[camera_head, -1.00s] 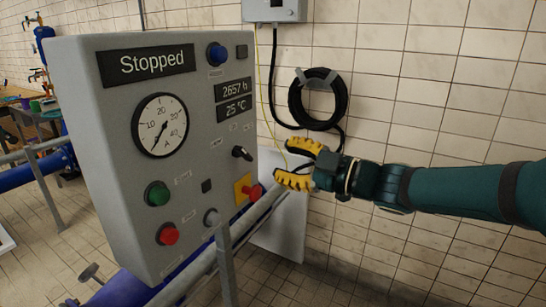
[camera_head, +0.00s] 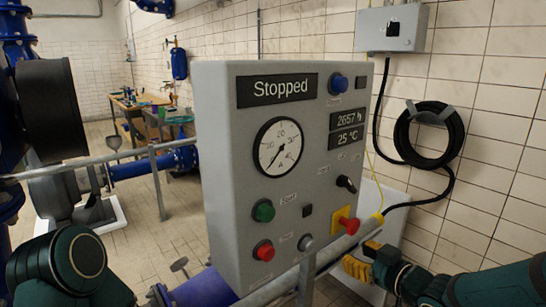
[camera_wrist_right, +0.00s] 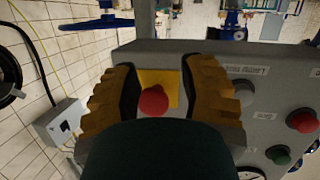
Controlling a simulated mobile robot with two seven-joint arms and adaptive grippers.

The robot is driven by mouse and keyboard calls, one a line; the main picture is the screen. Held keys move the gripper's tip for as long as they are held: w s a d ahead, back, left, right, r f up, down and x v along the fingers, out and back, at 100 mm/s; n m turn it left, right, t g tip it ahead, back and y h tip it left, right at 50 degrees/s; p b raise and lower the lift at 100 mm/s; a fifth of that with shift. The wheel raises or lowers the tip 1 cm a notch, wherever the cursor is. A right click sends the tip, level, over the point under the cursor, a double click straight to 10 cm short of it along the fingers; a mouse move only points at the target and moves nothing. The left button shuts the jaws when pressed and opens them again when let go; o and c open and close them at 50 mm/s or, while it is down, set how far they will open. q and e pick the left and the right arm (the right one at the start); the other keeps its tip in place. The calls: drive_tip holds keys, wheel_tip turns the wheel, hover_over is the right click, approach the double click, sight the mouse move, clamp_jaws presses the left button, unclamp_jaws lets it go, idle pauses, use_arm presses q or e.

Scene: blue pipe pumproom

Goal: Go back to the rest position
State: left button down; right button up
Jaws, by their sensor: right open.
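My right gripper (camera_head: 364,258) is low at the right in the head view, beside the lower right edge of the grey control panel (camera_head: 222,170). In the right wrist view its yellow-brown fingers (camera_wrist_right: 165,92) are apart and hold nothing. The red emergency knob (camera_wrist_right: 154,101) on its yellow plate shows between them, apart from the fingers. The same red knob (camera_head: 349,226) shows in the head view on the panel's lower right. A dark green joint of my left arm shows at the lower left of the head view, with no left gripper visible.
A grey rail (camera_head: 310,268) runs in front of the panel, close to my right gripper. A coiled black hose (camera_head: 428,137) hangs on the tiled wall under a grey box (camera_head: 393,28). Blue pipes and a pump stand at the left. The display reads Stopped.

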drive_tip(key=s+a+f+m+g+h, duration=0.1)
drive_tip(key=s+a+f+m+g, duration=0.1)
drive_tip(key=f, duration=0.6)
drive_tip(key=s+a+f+m+g+h, duration=0.1)
drive_tip(key=s+a+f+m+g, duration=0.15)
drive_tip(key=f, duration=0.45)
drive_tip(key=s+a+f+m+g, duration=0.2)
drive_tip(key=f, duration=0.6)
drive_tip(key=s+a+f+m+g, duration=0.1)
drive_tip(key=s+a+f+g, duration=0.1)
drive_tip(key=s+f, duration=0.3)
drive_tip(key=s+a+f+m+g+h, duration=0.1)
drive_tip(key=s+f+g, duration=0.2)
drive_tip(key=s+f, duration=0.2)
drive_tip(key=s, duration=0.3)
drive_tip(key=shift+s+a+f, duration=0.35)
drive_tip(key=shift+a, duration=0.05)
drive_tip(key=shift+g, duration=0.25)
use_arm(q)
drive_tip(key=c, duration=1.7)
unclamp_jaws()
clamp_jaws()
